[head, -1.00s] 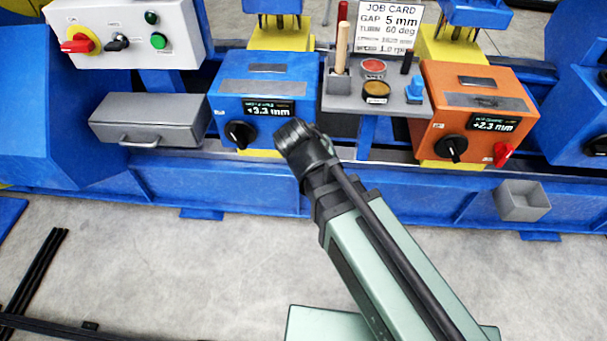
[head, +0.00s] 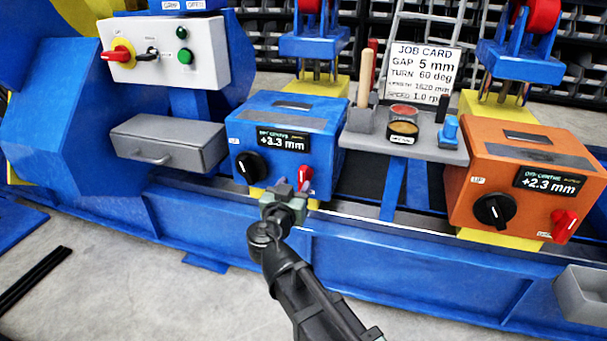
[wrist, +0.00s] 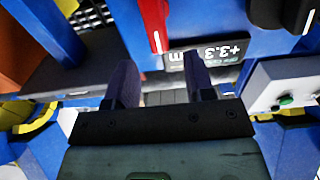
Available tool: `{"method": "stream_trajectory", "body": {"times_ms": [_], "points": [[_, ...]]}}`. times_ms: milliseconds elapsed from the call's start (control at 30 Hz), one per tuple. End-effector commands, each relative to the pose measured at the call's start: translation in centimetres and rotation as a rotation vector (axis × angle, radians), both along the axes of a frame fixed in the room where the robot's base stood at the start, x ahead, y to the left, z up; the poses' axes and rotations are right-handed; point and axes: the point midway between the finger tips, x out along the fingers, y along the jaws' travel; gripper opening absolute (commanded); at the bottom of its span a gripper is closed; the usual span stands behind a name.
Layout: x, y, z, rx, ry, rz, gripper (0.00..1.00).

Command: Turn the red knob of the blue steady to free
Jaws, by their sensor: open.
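The blue steady (head: 285,118) stands left of centre in the head view, with a display reading +3.3 mm. Its red knob (head: 305,176) is at the lower right of its front face, and a black knob (head: 250,167) is at the left. My gripper (head: 291,187) is open and empty, just in front of and below the red knob. In the wrist view, which is upside down, the red knob (wrist: 154,24) shows beyond the open fingers (wrist: 160,80), apart from them, with a white mark on its end. Its label is too small to read.
An orange steady (head: 525,175) with its own black and red knobs stands at the right. A grey shelf (head: 430,145) with tools and a job card lies between them. A grey drawer box (head: 165,142) and a switch panel (head: 205,55) are at the left.

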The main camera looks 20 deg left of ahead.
Motion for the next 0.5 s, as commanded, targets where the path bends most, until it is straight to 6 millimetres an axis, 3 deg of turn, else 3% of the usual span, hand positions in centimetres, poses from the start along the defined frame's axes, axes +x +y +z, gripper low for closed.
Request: {"method": "stream_trajectory", "body": {"times_ms": [33, 200, 333, 500], "points": [[1.5, 0.1, 0.0, 0.0, 0.0, -0.004, 0.49], [5.1, 0.1, 0.0, -0.001, 0.001, -0.003, 0.49], [6.5, 0.1, 0.0, -0.001, 0.001, -0.002, 0.49], [6.8, 0.0, 0.0, -0.001, 0.001, -0.001, 0.49]]}}
